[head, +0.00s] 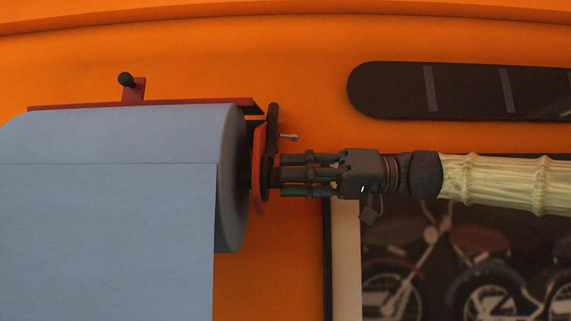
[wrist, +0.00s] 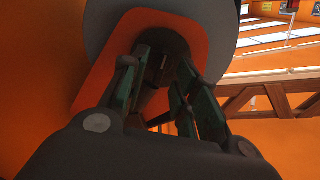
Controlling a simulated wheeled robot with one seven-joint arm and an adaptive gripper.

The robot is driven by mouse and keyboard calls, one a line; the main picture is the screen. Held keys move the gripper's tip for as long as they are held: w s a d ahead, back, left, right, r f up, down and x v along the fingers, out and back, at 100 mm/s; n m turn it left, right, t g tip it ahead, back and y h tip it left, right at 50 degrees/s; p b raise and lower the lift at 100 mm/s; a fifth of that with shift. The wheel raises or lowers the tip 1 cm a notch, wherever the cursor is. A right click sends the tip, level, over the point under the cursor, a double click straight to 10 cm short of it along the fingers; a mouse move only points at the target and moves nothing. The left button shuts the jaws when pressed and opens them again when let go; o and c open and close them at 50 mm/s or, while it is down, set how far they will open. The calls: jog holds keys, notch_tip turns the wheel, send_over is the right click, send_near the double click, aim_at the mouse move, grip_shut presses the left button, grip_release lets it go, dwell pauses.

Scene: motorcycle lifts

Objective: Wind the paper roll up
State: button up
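The paper roll (head: 110,215) is light blue and hangs on a red wall holder (head: 165,103). A sheet hangs down its front past the bottom edge of the head view. At the roll's right end are a red side plate (head: 259,150) and a dark crank-like part (head: 272,125). My gripper (head: 281,174) reaches in from the right, its fingertips at this dark part. In the wrist view my gripper's fingers (wrist: 158,85) stand apart with a dark piece between them, in front of the red plate (wrist: 205,40). Whether they press on it is hidden.
A small bracket with a black knob (head: 126,79) sits above the holder. A black rounded board (head: 455,91) is on the orange wall (head: 290,45) above my arm. A framed motorcycle picture (head: 450,270) lies behind and below my arm.

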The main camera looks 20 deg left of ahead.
jog(key=shift+x, duration=0.85)
grip_shut()
